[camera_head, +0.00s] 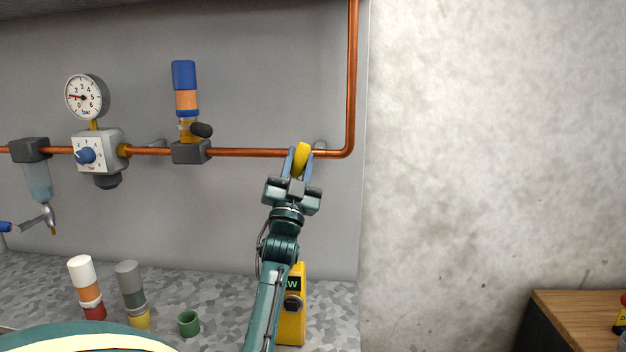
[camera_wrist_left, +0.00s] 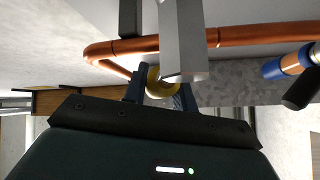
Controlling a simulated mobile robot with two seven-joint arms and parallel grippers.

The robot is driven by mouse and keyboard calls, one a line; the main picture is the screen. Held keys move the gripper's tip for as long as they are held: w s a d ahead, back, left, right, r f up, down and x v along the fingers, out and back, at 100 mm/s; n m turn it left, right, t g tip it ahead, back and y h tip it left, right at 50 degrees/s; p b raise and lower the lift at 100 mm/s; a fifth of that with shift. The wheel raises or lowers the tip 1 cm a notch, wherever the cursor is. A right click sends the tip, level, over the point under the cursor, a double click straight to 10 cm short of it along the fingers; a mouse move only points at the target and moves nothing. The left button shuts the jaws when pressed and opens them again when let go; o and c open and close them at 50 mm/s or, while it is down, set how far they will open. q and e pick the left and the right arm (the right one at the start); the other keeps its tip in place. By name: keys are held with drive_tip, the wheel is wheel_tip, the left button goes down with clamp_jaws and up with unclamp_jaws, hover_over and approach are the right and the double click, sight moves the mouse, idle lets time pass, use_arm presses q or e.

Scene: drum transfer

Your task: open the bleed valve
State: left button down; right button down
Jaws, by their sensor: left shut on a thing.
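A yellow handle (camera_head: 302,157), which looks like the bleed valve's, sits at the copper pipe near its right-hand bend. My left gripper (camera_head: 298,163) reaches up from below, its blue fingers either side of the handle and shut on it. In the left wrist view the yellow handle (camera_wrist_left: 155,86) shows between the fingertips of the left gripper (camera_wrist_left: 161,92), partly hidden behind a grey block (camera_wrist_left: 183,45). The valve body is mostly hidden, and I cannot tell whether the valve is open. My right gripper is in neither view.
The copper pipe (camera_head: 245,152) runs along the wall, bearing a pressure gauge (camera_head: 84,97), a regulator with blue knob (camera_head: 86,156) and a blue-orange canister (camera_head: 185,90). Below stand several cylinders, a green cup (camera_head: 188,323) and a yellow device (camera_head: 293,320) close by my left arm.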

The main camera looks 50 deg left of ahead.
use_arm(q)
drive_tip(key=n+y, duration=0.1)
drive_tip(key=n+g+y, duration=0.2)
drive_tip(key=n, duration=0.1)
drive_tip(key=shift+s+a, duration=0.3)
drive_tip(key=shift+a, duration=0.05)
drive_tip(key=shift+s+a+r+n+g+y+b, duration=0.1)
drive_tip(key=shift+s+a+n+g+y+b, duration=0.05)
drive_tip(key=shift+n+g+y, duration=0.55)
drive_tip(key=shift+s+a+n+g+y+b, duration=0.15)
drive_tip(key=shift+n+g+y, duration=0.3)
drive_tip(key=shift+n, duration=0.45)
drive_tip(key=shift+s+a+r+n+g+y+b, duration=0.15)
drive_tip(key=shift+n+g+y, duration=0.3)
drive_tip(key=shift+n+g, duration=0.3)
drive_tip(key=shift+a+f+n+g+y, duration=0.15)
drive_tip(key=shift+n+g+y, duration=0.15)
drive_tip(key=shift+n, duration=0.15)
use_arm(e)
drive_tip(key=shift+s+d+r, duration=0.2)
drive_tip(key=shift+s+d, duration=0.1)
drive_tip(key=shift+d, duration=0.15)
use_arm(q)
drive_tip(key=c, duration=1.1)
unclamp_jaws()
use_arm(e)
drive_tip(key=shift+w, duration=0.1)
